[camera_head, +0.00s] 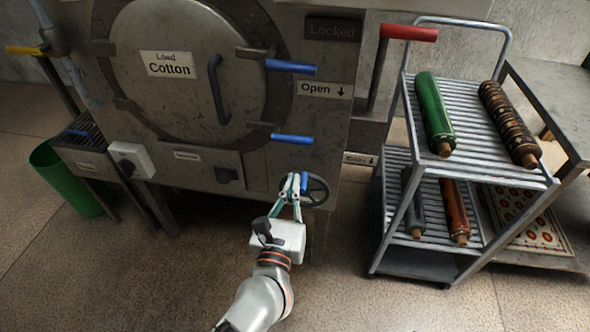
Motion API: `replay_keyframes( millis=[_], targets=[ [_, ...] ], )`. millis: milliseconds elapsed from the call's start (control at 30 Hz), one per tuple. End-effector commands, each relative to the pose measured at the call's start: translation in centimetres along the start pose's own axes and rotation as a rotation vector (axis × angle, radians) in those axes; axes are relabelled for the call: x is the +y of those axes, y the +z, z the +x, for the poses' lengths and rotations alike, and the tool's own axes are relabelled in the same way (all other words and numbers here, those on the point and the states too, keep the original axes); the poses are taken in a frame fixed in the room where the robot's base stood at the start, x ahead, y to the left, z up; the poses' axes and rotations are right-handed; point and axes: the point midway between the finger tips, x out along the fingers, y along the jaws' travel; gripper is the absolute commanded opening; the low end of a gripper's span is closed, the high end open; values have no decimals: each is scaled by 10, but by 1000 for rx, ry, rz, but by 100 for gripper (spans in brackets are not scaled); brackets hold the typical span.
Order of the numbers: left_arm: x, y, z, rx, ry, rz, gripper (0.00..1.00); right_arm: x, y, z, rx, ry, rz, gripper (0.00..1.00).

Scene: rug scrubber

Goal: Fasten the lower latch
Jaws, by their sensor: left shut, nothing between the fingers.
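The lower latch (292,138) has a blue handle that points right, at the lower right of the round door (175,75). The upper latch (291,67) has a similar blue handle above it. Both dark latch brackets sit at the door's right rim. My left gripper (292,181) is shut and empty, below the lower latch and apart from it. Its fingertips are beside the blue knob (304,182) of a dark handwheel (318,193); I cannot tell whether they touch it. My right gripper is not in view.
A red-handled lever (408,33) stands right of the machine. A metal cart (415,255) with several rolls is at the right. A green bin (65,175) is at the left. Signs read "Locked" (333,29), dark, and "Open" (323,90). Floor in front is clear.

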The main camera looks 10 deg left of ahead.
Motion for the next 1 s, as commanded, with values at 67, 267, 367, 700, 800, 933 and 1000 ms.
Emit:
replay_keyframes(
  millis=[67,267,367,700,800,933,1000],
  targets=[
    [0,-2,-17,4,0,-1,0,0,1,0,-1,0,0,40],
    [0,-2,-45,4,0,0,0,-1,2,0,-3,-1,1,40],
    [1,-2,-52,3,1,0,0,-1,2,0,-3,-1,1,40],
    [1,-1,-56,2,1,0,0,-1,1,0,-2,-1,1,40],
    [0,-1,-56,2,1,0,0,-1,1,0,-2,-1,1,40],
    [0,-1,-56,2,1,0,0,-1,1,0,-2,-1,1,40],
    [1,-1,-56,1,0,6,0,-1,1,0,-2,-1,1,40]
  ],
)
